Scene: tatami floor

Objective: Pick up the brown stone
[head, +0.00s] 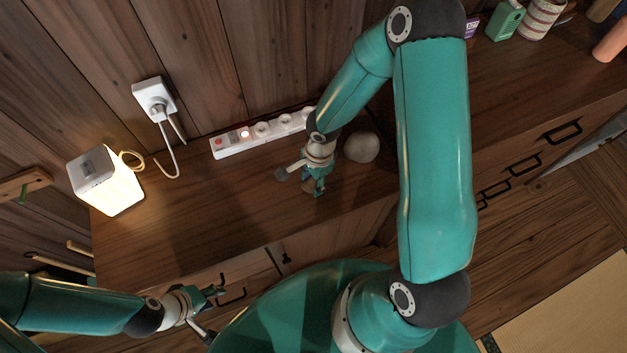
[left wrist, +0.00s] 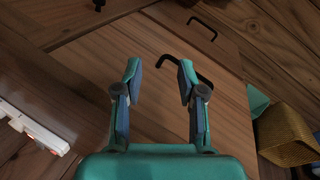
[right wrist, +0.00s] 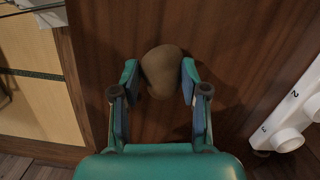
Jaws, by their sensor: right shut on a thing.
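The brown stone (right wrist: 160,66) is a smooth rounded lump, seen between the two fingers of my right gripper (right wrist: 158,77) in the right wrist view. The fingers press on it from both sides. I cannot tell whether the stone still touches the wood. My left gripper (head: 210,305) is low at the left, in front of the cabinet. Its fingers are apart and empty in the left wrist view (left wrist: 158,75).
A white power strip (head: 262,130) lies behind, along the wall. A lit lamp (head: 108,182) stands at the left end. The cabinet top (head: 215,205) between lamp and gripper is clear.

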